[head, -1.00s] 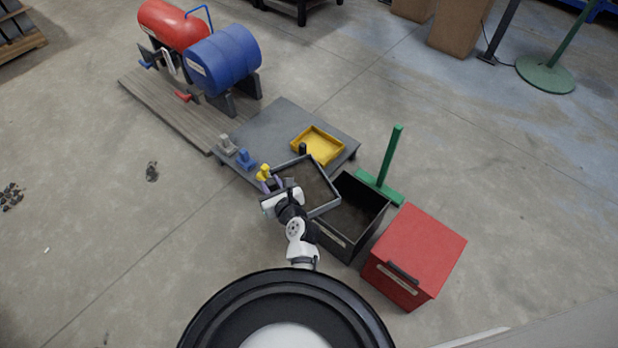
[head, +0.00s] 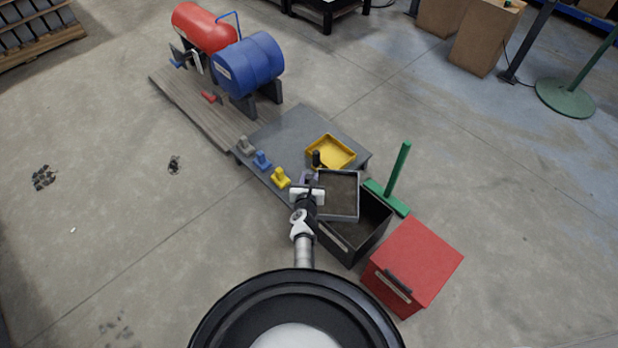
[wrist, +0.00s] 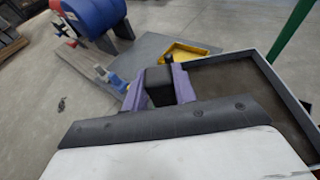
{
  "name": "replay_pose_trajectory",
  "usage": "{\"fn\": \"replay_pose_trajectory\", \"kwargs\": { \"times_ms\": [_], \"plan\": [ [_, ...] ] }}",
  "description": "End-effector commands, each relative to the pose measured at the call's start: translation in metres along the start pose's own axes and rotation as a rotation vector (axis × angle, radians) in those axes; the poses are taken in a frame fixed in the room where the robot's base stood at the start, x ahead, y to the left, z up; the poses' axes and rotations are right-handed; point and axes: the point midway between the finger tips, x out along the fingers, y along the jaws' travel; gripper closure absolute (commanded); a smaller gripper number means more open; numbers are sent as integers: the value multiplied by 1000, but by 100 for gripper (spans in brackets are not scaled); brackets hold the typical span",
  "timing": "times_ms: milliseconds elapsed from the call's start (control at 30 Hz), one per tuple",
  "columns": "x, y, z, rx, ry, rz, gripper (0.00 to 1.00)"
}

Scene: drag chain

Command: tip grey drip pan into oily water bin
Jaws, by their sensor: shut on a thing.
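The grey drip pan (head: 357,208), with a dark brown inside, is held above the near edge of the table and overlaps the back left of the black open bin (head: 347,248). My gripper (head: 310,180) is shut on the pan's handle at its left side. In the wrist view, the purple fingers (wrist: 158,88) grip a black block, and the pan (wrist: 262,72) extends to the right. The pan looks near level; a slight tilt is hard to tell. The bin's label is too small to read. Part of the bin's inside is hidden under the pan.
A yellow tray (head: 345,143) lies on the grey table (head: 290,125), with grey, blue and yellow small blocks along its left edge. A red box (head: 420,260) stands right of the bin. A green post (head: 398,175) rises behind it. Red and blue drums (head: 250,65) stand at the back left.

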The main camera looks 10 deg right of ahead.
Motion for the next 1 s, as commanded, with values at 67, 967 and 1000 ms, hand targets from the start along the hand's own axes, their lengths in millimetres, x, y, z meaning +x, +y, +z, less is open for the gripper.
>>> {"fn": "replay_pose_trajectory", "kwargs": {
  "times_ms": [67, 967, 1000],
  "plan": [
    [4, 0, -9, -3, -3, 0, 100],
    [-9, -44, 32, 335, -5, 103, 100],
    [-10, -47, 35, 353, -5, 108, 100]
  ]
}}
